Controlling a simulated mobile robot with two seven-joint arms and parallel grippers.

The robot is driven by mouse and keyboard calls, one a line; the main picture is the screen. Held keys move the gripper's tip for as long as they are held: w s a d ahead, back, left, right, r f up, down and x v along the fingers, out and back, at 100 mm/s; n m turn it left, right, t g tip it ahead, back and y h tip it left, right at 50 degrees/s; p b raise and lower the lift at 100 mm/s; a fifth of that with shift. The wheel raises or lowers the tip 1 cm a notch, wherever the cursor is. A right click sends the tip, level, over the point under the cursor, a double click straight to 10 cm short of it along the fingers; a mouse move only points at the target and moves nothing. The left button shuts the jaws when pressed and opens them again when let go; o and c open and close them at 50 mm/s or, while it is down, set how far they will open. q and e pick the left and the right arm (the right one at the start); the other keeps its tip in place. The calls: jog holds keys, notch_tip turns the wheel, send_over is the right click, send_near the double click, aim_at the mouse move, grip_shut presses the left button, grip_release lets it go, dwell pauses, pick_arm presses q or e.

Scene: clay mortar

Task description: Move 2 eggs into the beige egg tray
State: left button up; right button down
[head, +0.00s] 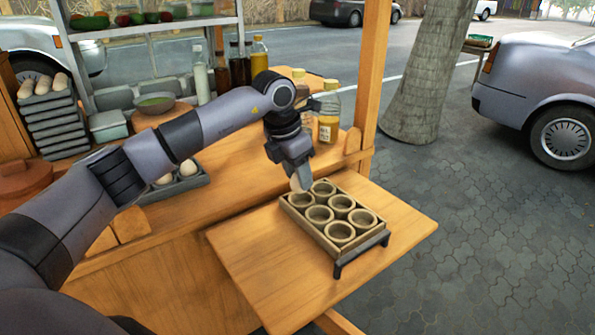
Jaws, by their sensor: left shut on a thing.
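The beige egg tray (338,262) stands on the wooden side board, with round cups in two rows. The cups that show clearly look empty. My left gripper (299,181) points down over the tray's far left corner and is shut on a pale egg (295,185), mostly hidden by the fingers. The egg is just above or at the far left cup; I cannot tell whether it touches. A dark tray (176,192) with several pale eggs (188,168) is on the counter, partly hidden behind my left arm. My right gripper is not in view.
Yellow bottles (328,120) stand on the counter close behind my left gripper. A wooden post (372,75) rises beyond them. More bottles and a bowl (154,102) are further left. The side board (245,245) is bare around the egg tray.

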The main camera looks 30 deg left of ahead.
pick_arm(q)
jog(key=shift+f+b, duration=0.35)
jog(key=shift+f, duration=0.35)
jog(key=shift+f+b, duration=0.45)
jog(key=shift+f, duration=0.35)
dwell(0.4)
jog(key=o, duration=0.8)
jog(key=shift+c, duration=0.2)
